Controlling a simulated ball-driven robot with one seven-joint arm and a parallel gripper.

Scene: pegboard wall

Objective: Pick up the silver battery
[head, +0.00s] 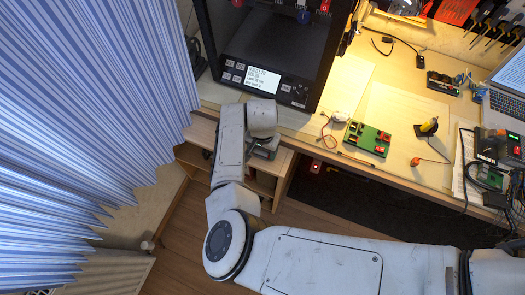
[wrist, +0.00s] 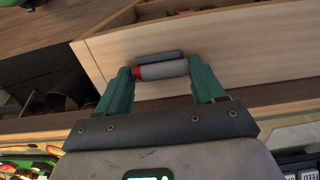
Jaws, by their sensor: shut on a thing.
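The silver battery (wrist: 163,70) is a small grey cylinder with a red end, seen in the wrist view between the green fingers of my gripper (wrist: 162,76). My gripper is shut on it, one finger at each end. A darker grey bar (wrist: 159,57) lies right along the battery's far side; I cannot tell what it is. In the head view my gripper (head: 264,152) is low at the front edge of the desk, below the printer, and the battery cannot be made out there.
A light wooden panel (wrist: 225,50) is close beyond the fingers. The desk (head: 395,105) carries a 3D printer (head: 258,83), a green circuit board (head: 367,138), a yellow-handled tool (head: 428,127) and a laptop (head: 508,90). A blue striped curtain (head: 80,110) hangs at the left.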

